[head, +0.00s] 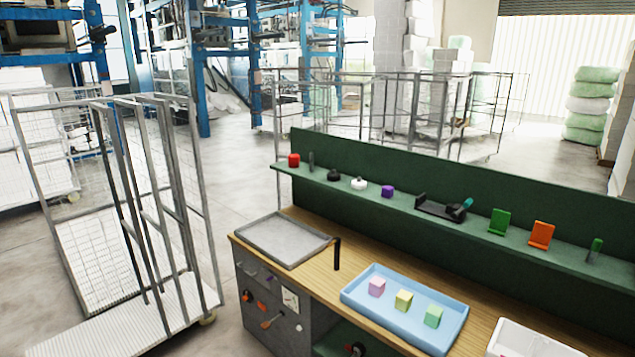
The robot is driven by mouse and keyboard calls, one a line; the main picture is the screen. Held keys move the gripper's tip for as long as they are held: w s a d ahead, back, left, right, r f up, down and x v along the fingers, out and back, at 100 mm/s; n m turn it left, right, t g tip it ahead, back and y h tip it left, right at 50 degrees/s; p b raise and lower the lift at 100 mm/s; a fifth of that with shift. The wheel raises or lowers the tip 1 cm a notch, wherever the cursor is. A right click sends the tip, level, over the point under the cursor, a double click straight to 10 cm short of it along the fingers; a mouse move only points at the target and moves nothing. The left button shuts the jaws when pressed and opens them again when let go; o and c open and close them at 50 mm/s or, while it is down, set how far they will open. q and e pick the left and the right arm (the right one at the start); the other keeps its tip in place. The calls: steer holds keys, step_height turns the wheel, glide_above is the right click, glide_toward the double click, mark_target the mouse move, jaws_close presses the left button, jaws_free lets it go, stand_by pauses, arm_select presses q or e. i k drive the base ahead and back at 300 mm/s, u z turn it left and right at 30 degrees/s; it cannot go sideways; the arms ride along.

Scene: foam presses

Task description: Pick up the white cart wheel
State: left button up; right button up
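A small white round object with a dark top (359,184), which looks like the white cart wheel, sits on the green shelf (445,218) above the workbench. Neither of my grippers is in view.
The wooden bench (318,281) holds a grey tray (266,249), an upright black post (337,254), a blue tray (400,336) with three pastel cubes and a white bin (510,343). A wire cart (205,250) stands left, with open floor between.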

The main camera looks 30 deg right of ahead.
mark_target(359, 184)
steer(key=u, duration=0.05)
steer(key=i, duration=0.7)
steer(key=z, duration=0.75)
steer(key=i, duration=0.6)
steer(key=z, duration=0.6)
